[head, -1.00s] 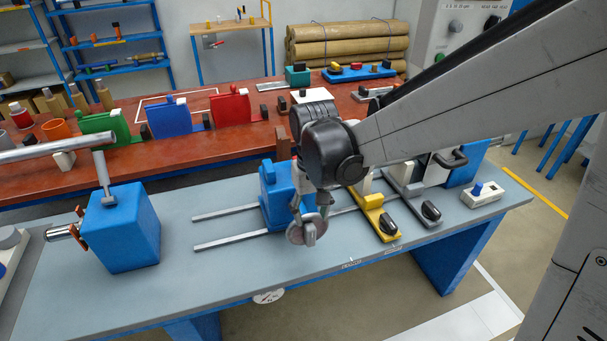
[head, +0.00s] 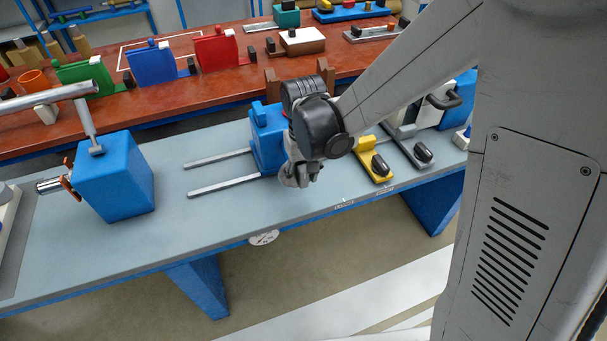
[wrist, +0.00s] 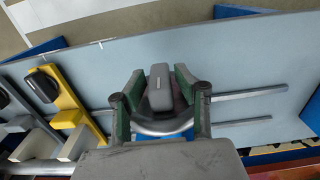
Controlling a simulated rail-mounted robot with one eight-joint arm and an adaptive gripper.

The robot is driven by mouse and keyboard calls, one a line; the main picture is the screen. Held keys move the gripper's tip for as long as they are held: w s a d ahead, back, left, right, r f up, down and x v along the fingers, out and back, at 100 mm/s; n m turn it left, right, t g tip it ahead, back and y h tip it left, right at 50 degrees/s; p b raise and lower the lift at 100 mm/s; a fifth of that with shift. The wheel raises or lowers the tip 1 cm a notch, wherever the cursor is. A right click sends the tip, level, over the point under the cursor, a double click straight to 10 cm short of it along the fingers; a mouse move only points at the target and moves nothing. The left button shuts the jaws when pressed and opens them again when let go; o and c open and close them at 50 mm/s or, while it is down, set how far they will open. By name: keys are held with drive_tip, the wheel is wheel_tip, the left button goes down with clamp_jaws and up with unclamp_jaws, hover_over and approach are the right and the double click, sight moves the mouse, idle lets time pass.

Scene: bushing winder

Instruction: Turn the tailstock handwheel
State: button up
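The blue tailstock (head: 265,142) stands on the grey bench at the far-right end of two parallel rails. Its grey handwheel is at its near side, mostly hidden by my gripper (head: 300,178) in the head view. In the wrist view, part of the curved handwheel rim (wrist: 165,127) shows with a grey handle (wrist: 160,88) standing up from it. My gripper (wrist: 157,92) has its green-padded fingers on either side of this handle. Narrow gaps seem to show beside the handle, so the fingers look open around it.
A yellow clamp block (head: 373,165) and a grey one (head: 410,148) with black knobs stand right of the tailstock. A blue headstock box (head: 115,180) stands at the left with a grey bar above it. Bench space between headstock and rails is clear.

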clamp_jaws()
drive_tip(key=shift+y+b, duration=0.3)
drive_tip(key=y+b, duration=0.1)
drive_tip(key=g+y+b, duration=0.1)
drive_tip(key=y+b, duration=0.3)
drive_tip(key=shift+w+d+f+g, duration=0.15)
drive_tip(key=shift+d+f+g, duration=0.15)
drive_tip(key=shift+d, duration=0.05)
drive_tip(key=y+b, duration=0.2)
drive_tip(key=g+y+b, duration=0.1)
drive_tip(key=y+b, duration=0.1)
drive_tip(key=b, duration=0.1)
drive_tip(key=y+b, duration=0.2)
drive_tip(key=b, duration=0.1)
drive_tip(key=shift+d+f+g, duration=0.15)
drive_tip(key=shift+f+g, duration=0.15)
drive_tip(key=y+b, duration=0.2)
drive_tip(key=b, duration=0.1)
drive_tip(key=shift+g+y+b, duration=0.3)
drive_tip(key=shift+y, duration=0.1)
drive_tip(key=shift+r+y+b, duration=0.1)
drive_tip(key=shift+y+b, duration=0.6)
drive_tip(key=shift+g, duration=0.4)
drive_tip(key=shift+r, duration=0.1)
